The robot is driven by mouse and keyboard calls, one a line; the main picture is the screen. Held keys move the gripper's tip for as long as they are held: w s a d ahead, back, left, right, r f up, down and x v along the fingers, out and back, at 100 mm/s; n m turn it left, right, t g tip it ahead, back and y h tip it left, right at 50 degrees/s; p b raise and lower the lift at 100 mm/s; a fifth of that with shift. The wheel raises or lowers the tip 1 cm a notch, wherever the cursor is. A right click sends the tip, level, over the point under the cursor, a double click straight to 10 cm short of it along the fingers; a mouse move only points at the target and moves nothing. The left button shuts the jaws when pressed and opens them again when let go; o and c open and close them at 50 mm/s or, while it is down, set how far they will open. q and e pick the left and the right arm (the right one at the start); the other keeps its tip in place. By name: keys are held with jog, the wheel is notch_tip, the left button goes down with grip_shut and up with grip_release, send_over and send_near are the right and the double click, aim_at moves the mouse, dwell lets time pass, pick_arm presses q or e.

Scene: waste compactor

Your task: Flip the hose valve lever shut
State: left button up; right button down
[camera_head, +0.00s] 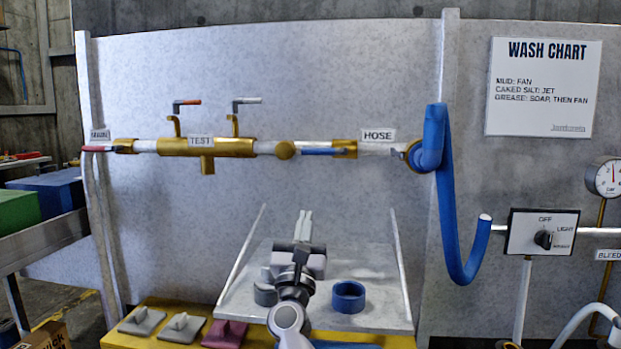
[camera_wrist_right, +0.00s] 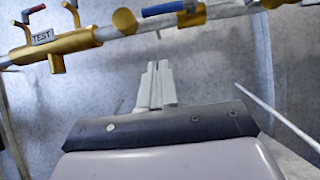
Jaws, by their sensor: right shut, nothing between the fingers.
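The hose valve has a blue lever (camera_head: 322,151) that lies along the pipe, beside the HOSE label (camera_head: 378,135). The blue lever (camera_wrist_right: 165,8) also shows at the top edge of the right wrist view. My right gripper (camera_head: 304,216) is shut and empty. Its fingers point up, below the pipe and apart from the lever. The shut fingers (camera_wrist_right: 155,68) show below the pipe in the right wrist view. My left gripper is not in view.
Brass test valves with a red lever (camera_head: 187,102) and a grey lever (camera_head: 247,100) stand left of the hose valve. A blue hose (camera_head: 447,200) hangs at the right. A blue ring (camera_head: 348,297) sits on the tray (camera_head: 380,262). A switch box (camera_head: 542,232) is farther right.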

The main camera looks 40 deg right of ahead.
aim_at(323, 151)
pick_arm(q)
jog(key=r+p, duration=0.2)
jog(key=p, duration=0.1)
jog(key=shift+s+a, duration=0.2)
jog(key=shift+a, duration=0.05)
pick_arm(e)
jog(key=s+a+r+x, duration=0.1)
jog(key=r+x, duration=0.1)
jog(key=x, duration=1)
jog(key=shift+w+d+r, duration=0.2)
jog(key=shift+r, duration=0.2)
pick_arm(q)
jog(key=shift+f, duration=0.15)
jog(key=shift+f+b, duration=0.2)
jog(key=shift+b, duration=0.15)
pick_arm(e)
jog(key=shift+r+m+g+h, duration=0.15)
jog(key=shift+m+g+h, duration=0.25)
jog(key=shift+m+g, duration=0.1)
